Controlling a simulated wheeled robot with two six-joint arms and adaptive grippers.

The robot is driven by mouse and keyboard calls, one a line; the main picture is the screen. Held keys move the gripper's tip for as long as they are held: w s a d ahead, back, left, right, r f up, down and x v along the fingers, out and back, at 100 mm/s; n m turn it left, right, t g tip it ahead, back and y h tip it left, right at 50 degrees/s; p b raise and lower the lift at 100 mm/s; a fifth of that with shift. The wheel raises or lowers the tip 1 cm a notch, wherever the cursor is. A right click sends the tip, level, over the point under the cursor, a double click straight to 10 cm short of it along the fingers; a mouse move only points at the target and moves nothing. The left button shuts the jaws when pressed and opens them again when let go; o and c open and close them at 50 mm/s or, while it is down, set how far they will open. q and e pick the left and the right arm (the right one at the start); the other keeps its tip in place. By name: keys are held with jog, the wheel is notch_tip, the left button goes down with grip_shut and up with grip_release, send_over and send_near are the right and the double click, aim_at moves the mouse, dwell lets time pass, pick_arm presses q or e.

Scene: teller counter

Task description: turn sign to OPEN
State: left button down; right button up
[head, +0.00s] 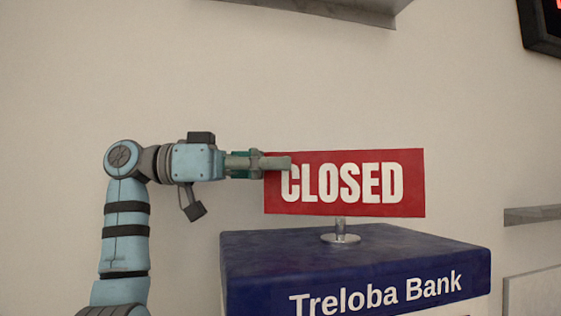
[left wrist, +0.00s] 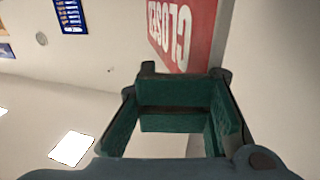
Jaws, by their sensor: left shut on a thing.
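A red sign (head: 345,190) with white letters reading CLOSED stands upright on a short metal post (head: 341,233). The post is on a blue-topped box (head: 355,258) marked Treloba Bank. My left gripper (head: 279,165) comes in level from the left and is shut on the sign's left edge, with a finger in front of the red face near the letter C. In the left wrist view the sign (left wrist: 182,30) shows beyond the green-padded fingers, its lettering turned over. The sign's back face is hidden in the head view. My right gripper is not in view.
A shelf (head: 345,10) juts from the wall above. A dark display (head: 541,27) hangs at the top right, and a ledge (head: 534,214) is at the right. The wall behind the sign is bare, and the space above the sign is clear.

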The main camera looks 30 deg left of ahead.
pick_arm(q)
jog(key=c, duration=1.7)
grip_release()
jog(key=shift+w+a+f, duration=0.1)
jog(key=shift+w+f, duration=0.05)
jog(key=shift+w, duration=0.15)
jog(key=shift+w+a, duration=0.15)
jog(key=shift+w, duration=0.05)
jog(key=v, duration=0.7)
jog(key=shift+s+a, duration=0.25)
jog(key=shift+a, duration=0.05)
